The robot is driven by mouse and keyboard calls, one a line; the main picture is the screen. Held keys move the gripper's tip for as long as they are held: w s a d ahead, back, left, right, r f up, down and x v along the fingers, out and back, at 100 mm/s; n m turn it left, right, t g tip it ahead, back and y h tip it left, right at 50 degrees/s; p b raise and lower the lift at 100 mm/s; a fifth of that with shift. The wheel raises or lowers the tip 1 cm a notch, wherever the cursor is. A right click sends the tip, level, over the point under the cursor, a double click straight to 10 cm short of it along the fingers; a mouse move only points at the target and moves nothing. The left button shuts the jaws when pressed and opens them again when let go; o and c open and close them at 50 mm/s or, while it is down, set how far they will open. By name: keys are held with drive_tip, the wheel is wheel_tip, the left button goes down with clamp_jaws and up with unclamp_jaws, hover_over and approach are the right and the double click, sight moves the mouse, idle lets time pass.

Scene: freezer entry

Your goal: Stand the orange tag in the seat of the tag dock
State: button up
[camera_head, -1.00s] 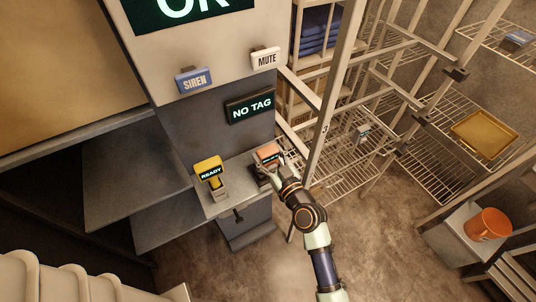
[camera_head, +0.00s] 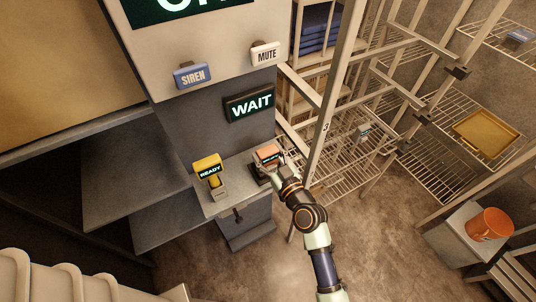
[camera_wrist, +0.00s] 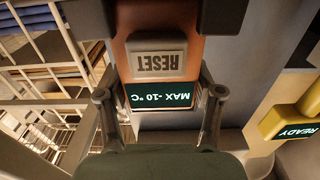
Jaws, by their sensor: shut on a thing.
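The orange tag (camera_head: 267,153) stands at the tag dock (camera_head: 260,174) on the grey ledge, a little tilted in the picture. In the wrist view the tag (camera_wrist: 165,22) fills the middle, with a grey RESET button and a dark display reading MAX -10 °C, both upside down. My gripper (camera_head: 277,166) is shut on the tag, with one finger at each side of it; the fingers also show in the wrist view (camera_wrist: 160,94). The tag's lower end and the dock's seat are hidden, so I cannot tell how deep it sits. The panel display (camera_head: 251,104) reads WAIT.
A yellow tag reading READY (camera_head: 208,167) stands in a holder to the left on the same ledge. SIREN (camera_head: 190,75) and MUTE (camera_head: 265,54) buttons are above. A rack post (camera_head: 330,110) and wire shelves are close on the right.

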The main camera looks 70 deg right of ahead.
idle(0.3)
drive_tip(key=o, duration=1.1)
drive_tip(key=v, duration=1.2)
